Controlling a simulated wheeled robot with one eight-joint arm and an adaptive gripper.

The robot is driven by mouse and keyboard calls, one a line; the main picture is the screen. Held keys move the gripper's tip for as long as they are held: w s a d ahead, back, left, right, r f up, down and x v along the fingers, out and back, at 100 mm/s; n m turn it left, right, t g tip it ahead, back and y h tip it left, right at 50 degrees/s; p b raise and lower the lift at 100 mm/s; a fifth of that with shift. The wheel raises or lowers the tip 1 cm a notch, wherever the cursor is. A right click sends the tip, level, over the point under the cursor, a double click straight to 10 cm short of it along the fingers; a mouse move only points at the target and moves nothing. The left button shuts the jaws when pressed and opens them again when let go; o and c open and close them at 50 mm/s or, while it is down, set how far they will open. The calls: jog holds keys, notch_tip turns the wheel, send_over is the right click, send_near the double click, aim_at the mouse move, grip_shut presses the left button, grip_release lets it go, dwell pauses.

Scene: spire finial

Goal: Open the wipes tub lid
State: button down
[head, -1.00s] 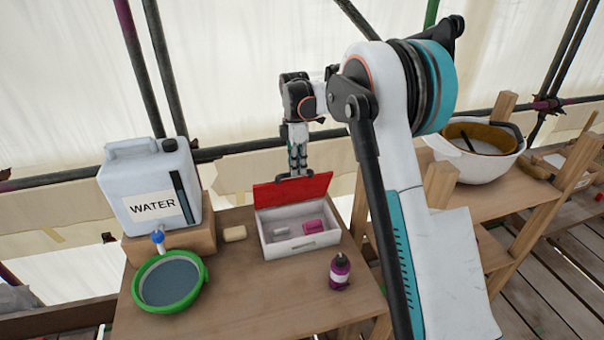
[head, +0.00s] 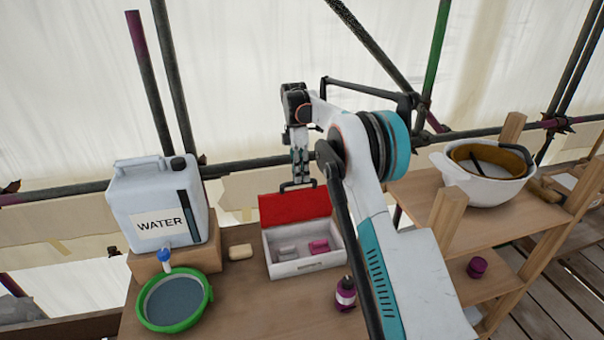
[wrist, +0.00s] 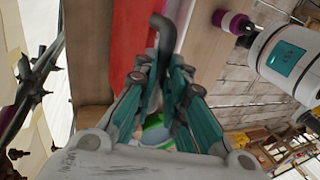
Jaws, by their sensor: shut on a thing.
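The wipes tub is a white open box (head: 298,268) on the wooden table, with small grey and pink things inside. Its red lid (head: 296,207) stands raised along the box's back edge; it also shows in the wrist view (wrist: 130,40). A dark handle (head: 286,187) sits on the lid's top edge. My gripper (head: 300,182) is above the lid and shut on this handle. In the wrist view, the fingertips of my gripper (wrist: 155,80) close around the dark bent handle (wrist: 163,32).
A water jug (head: 158,205) stands on a wooden block behind a green basin (head: 205,298). A soap bar (head: 240,252) lies left of the tub, and a purple bottle (head: 345,294) stands at its front right.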

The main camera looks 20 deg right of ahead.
jog(key=shift+w+f, duration=0.3)
jog(key=shift+f, duration=0.6)
jog(key=c, duration=1.9)
grip_release()
jog(key=shift+c, duration=0.2)
jog(key=shift+o, duration=0.5)
jog(key=shift+w+f, duration=0.8)
jog(key=shift+w, duration=0.3)
jog(key=s+v, duration=0.1)
jog(key=v, duration=0.7)
jog(key=shift+r, duration=0.2)
